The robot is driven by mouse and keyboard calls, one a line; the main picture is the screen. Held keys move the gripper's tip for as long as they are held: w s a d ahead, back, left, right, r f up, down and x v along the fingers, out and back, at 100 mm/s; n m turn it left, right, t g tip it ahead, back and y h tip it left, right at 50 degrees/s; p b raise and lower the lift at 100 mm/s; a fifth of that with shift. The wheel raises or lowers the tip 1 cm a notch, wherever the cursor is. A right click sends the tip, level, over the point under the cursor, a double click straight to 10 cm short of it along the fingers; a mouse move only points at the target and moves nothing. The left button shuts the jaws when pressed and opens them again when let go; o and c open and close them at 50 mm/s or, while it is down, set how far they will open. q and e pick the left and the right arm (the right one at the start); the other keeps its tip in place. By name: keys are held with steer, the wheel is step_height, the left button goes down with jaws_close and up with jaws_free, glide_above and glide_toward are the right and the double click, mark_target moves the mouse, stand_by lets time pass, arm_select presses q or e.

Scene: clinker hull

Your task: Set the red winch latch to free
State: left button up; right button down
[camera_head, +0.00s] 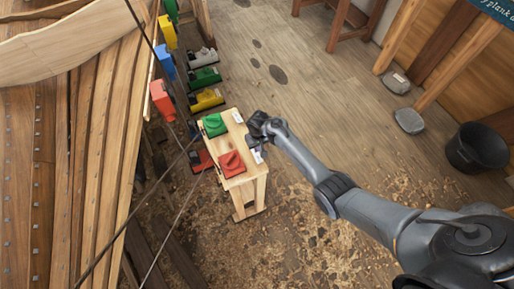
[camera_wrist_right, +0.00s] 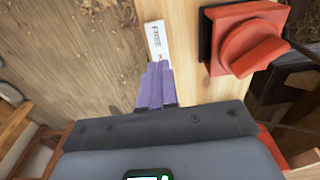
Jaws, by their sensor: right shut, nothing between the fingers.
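The red winch latch (camera_head: 231,164) sits on top of a small wooden stand (camera_head: 239,186), at its near end. In the right wrist view the red latch (camera_wrist_right: 248,42) is a red block with a raised knob on a dark plate, at upper right. A white label (camera_wrist_right: 155,41) reading FREE lies beside it; it also shows in the head view (camera_head: 258,156). My right gripper (camera_head: 255,141) is over the stand's right edge, beside the latch and apart from it. Its purple fingers (camera_wrist_right: 156,84) are shut and empty, with their tips by the label. My left gripper is out of view.
A green latch (camera_head: 214,125) with its own white label (camera_head: 238,116) sits at the stand's far end. Coloured winches (camera_head: 206,99) line the hull planks (camera_head: 95,130) at left, with dark ropes crossing. A black bucket (camera_head: 475,148) stands at right.

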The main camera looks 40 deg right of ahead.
step_height(320, 180, up, 7)
steer(key=shift+s+p, duration=0.3)
steer(key=shift+p, duration=0.1)
steer(key=shift+n, duration=0.3)
